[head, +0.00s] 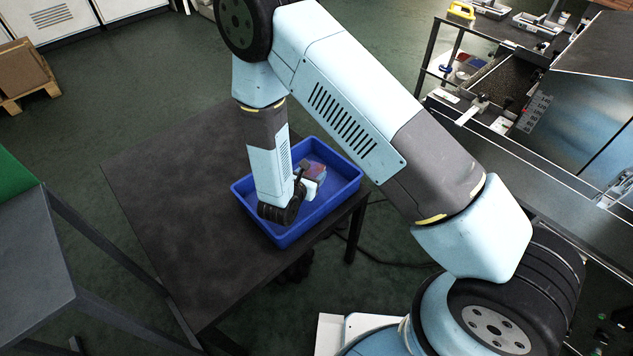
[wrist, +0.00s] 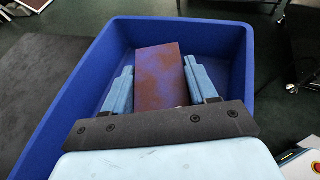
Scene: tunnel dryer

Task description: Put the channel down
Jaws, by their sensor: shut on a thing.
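The channel (wrist: 160,70) is a flat-looking reddish-brown piece with bluish-purple patches. In the wrist view it lies between the two light-blue fingers of my gripper (wrist: 159,82), which is shut on it. The blue bin (wrist: 70,98) surrounds both in that view. In the head view my gripper (head: 308,183) is inside the outline of the blue bin (head: 345,190), and part of the channel (head: 316,170) shows beyond it. My wrist hides part of the bin floor. I cannot tell whether the channel touches the floor.
The bin stands on a dark table (head: 170,190) near its right edge; the table's left part is bare. A grey-topped bench (head: 30,240) is at the left. Machinery and shelving (head: 490,100) stand at the right. A pallet with a box (head: 22,72) is at the far left.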

